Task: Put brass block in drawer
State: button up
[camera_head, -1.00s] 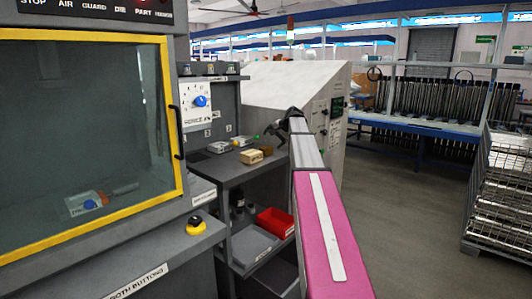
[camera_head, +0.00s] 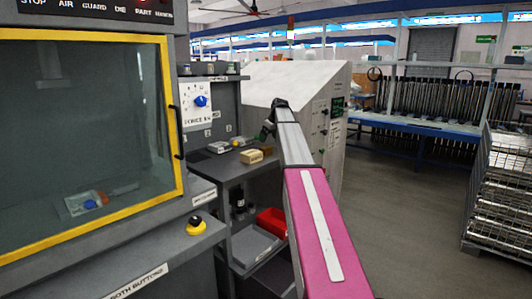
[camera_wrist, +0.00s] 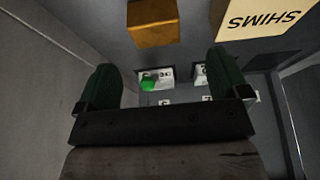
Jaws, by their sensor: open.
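A brass block (camera_wrist: 152,22) lies at the top of the wrist view, ahead of my gripper and left of its centre line. In the head view the small brass block (camera_head: 268,150) is on the grey bench top, beside a tan box. My gripper (camera_wrist: 164,82) is open, its two green fingers wide apart with nothing held between them. In the head view the dark gripper (camera_head: 267,130) hangs at the far end of my arm, above the bench. I cannot pick out the drawer for certain.
The tan box marked SHIMS (camera_wrist: 262,18) sits right of the block; it also shows in the head view (camera_head: 250,157). A red bin (camera_head: 271,222) and grey tray (camera_head: 250,246) are below the bench top.

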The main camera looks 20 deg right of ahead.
aim_at(266, 147)
jog(key=x, duration=0.8)
jog(key=shift+d+f, duration=0.15)
jog(key=shift+d, duration=0.15)
jog(key=c, duration=1.3)
grip_shut()
jog(key=shift+r, duration=0.2)
